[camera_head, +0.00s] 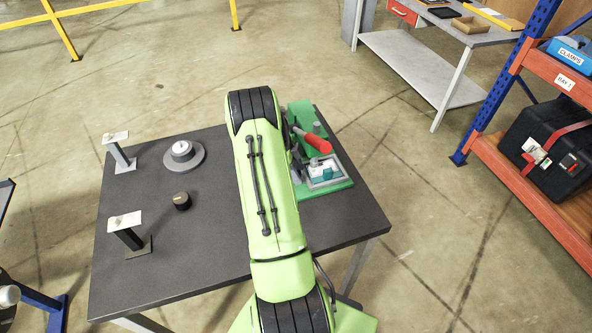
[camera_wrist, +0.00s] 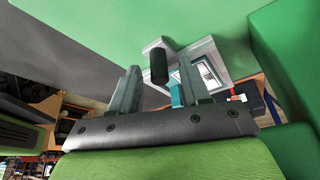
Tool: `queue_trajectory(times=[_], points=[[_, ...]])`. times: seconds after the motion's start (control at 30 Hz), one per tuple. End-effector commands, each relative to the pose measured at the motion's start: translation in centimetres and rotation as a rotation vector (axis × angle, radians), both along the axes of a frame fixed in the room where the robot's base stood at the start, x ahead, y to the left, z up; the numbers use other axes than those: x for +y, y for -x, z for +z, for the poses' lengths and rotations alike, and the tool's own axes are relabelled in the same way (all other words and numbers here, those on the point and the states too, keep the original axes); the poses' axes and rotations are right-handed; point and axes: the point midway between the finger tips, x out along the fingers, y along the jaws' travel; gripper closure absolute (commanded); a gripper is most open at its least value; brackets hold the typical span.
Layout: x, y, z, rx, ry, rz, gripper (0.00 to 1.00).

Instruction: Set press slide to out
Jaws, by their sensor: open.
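The press is a green machine with a red lever (camera_head: 318,143) on the right part of the dark table. Its slide, a grey tray (camera_head: 343,181) with a white and teal piece in it, sits at the front on the green base (camera_head: 330,190). In the wrist view, my gripper (camera_wrist: 158,74) is open. A black upright knob (camera_wrist: 158,66) on the slide's light grey bracket (camera_wrist: 205,50) shows between the two fingertips; I cannot tell whether either finger touches it. In the head view, my green arm hides the gripper and part of the press.
On the left of the dark table (camera_head: 200,240) are a round dial (camera_head: 183,154), a black knob (camera_head: 181,201) and two small stands (camera_head: 120,152) (camera_head: 131,236). A shelf rack (camera_head: 540,190) stands at right, a grey workbench (camera_head: 420,65) behind. The press's green body (camera_wrist: 285,60) is close beside my gripper.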

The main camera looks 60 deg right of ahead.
Motion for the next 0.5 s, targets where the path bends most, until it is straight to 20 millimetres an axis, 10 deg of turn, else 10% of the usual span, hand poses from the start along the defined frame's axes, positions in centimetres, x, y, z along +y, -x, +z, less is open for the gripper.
queue_trajectory(times=[0.17, 0.5], points=[[0.01, -0.01, 0.00, 0.000, 0.000, 0.000, 0.54], [0.01, -0.02, 0.03, 0.000, 0.000, 0.000, 1.00]])
